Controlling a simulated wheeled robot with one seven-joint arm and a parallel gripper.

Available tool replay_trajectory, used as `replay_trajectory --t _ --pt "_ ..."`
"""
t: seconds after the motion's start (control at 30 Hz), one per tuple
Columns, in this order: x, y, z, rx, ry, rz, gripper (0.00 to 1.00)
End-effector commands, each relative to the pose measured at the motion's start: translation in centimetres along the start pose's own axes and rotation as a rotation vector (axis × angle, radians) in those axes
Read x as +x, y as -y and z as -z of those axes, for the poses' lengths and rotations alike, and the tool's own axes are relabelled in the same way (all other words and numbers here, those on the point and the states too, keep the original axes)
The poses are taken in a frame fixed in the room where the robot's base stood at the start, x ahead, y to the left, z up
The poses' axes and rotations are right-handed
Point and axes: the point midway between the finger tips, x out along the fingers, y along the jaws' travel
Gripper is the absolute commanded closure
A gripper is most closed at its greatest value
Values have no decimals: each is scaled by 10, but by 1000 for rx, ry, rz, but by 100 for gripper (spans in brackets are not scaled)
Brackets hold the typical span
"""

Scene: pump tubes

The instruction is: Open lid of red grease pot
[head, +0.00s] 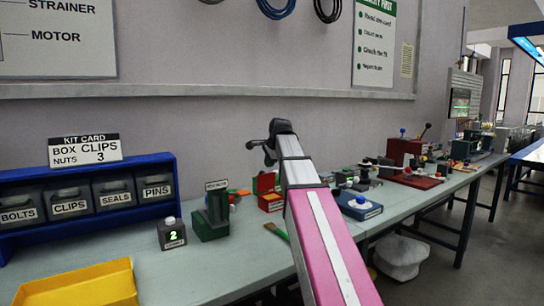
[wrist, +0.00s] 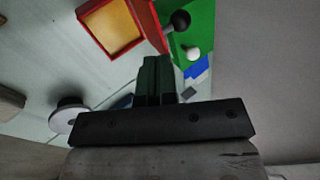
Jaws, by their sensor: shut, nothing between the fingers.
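The red grease pot (head: 271,203) is a small square red box on the bench, left of my arm in the head view. A red panel, seemingly its lid (head: 264,183), stands upright at its back. In the wrist view the pot (wrist: 80,8) is at the top, with its yellow-orange inside showing, so it looks open. My gripper (head: 267,153) is above the bench, higher than the pot in the head view. Its fingers (wrist: 156,66) are shut together and empty. In the wrist view their tips point just below the pot; I cannot tell the gap.
A dark green block (head: 211,218) and a small counter box (head: 171,234) stand left of the pot. A blue bin rack (head: 85,165) and yellow tray (head: 80,287) are farther left. A brush (head: 277,229) lies near my arm. Several devices crowd the bench to the right.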

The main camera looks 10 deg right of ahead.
Motion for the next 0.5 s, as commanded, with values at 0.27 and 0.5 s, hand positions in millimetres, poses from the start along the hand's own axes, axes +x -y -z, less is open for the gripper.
replay_trajectory --t 0.27,0.5 --pt "42 12 1 1 0 -1 100" --pt "57 19 1 1 0 -1 100"
